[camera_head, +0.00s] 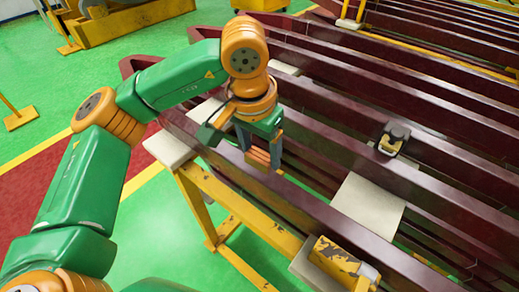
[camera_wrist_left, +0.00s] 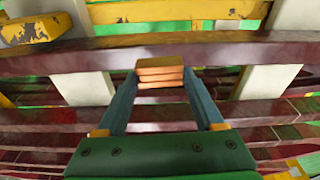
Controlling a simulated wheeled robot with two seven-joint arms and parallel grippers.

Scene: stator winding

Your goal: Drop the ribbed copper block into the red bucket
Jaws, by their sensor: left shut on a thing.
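The ribbed copper block (camera_head: 262,158) is orange-brown with horizontal ridges. My left gripper (camera_head: 264,157) is shut on it and holds it over the dark red bars, near the yellow stand. In the left wrist view the block (camera_wrist_left: 160,74) sits between the two blue-grey fingertips of my left gripper (camera_wrist_left: 160,76). I cannot tell whether the block touches the bar beneath it. The red bucket is in neither view. My right gripper is not in view.
Long dark red bars (camera_head: 430,180) run diagonally across the right side, with pale pads (camera_head: 368,205) between them. A small dark device (camera_head: 394,138) sits on the bars. A yellow stand (camera_head: 240,210) and a worn yellow block (camera_head: 335,257) are near the front. Green floor (camera_head: 175,225) is open at left.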

